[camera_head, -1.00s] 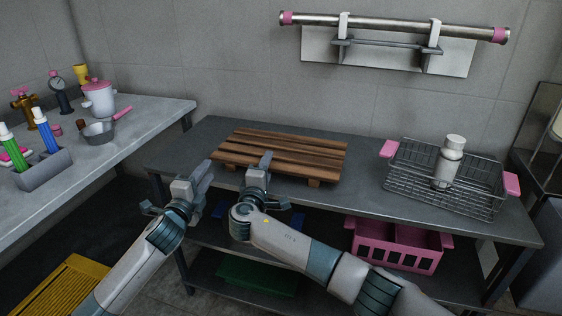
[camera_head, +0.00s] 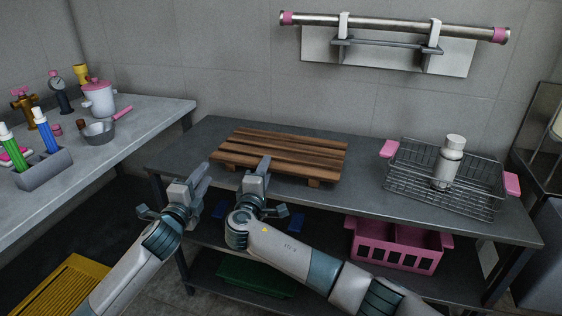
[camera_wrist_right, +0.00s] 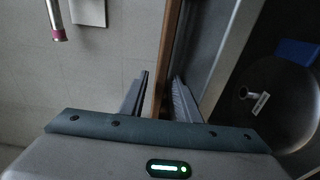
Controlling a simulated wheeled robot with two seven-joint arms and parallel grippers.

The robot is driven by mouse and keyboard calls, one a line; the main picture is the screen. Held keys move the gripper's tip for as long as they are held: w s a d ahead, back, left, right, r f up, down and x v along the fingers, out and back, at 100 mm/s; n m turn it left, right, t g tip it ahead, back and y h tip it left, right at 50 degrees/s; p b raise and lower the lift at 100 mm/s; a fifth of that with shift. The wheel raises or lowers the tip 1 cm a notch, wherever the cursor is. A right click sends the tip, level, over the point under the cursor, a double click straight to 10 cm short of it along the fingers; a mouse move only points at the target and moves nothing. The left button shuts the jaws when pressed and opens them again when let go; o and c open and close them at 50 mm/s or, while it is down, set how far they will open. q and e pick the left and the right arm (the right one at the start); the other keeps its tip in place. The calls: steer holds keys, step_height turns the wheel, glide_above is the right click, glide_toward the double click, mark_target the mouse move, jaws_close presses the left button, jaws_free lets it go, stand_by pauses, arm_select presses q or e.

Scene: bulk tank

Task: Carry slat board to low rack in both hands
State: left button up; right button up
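The brown slat board (camera_head: 290,150) lies flat on the dark table top, raised on small feet. My left gripper (camera_head: 201,178) is just off its left front corner, apart from it; its finger gap is unclear. My right gripper (camera_head: 264,168) is at the front edge. In the right wrist view, my right gripper's fingers (camera_wrist_right: 160,92) stand apart, with the board's brown edge (camera_wrist_right: 168,50) between them and a gap visible on at least one side. I cannot tell for sure which thing is the low rack; a yellow slatted rack (camera_head: 68,290) stands low at the left.
A wire basket (camera_head: 470,190) with a white bottle (camera_head: 448,160) stands right of the board. Below are a pink crate (camera_head: 397,246), a blue item (camera_head: 296,220) and a green item (camera_head: 255,277). A side counter (camera_head: 135,125) holds pots and bottles. A rail (camera_head: 390,25) hangs above.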

steer(key=s+a, duration=0.1)
steer(key=s, duration=0.8)
steer(key=shift+a, duration=0.35)
steer(key=shift+s+f, duration=0.1)
steer(key=shift+s, duration=0.15)
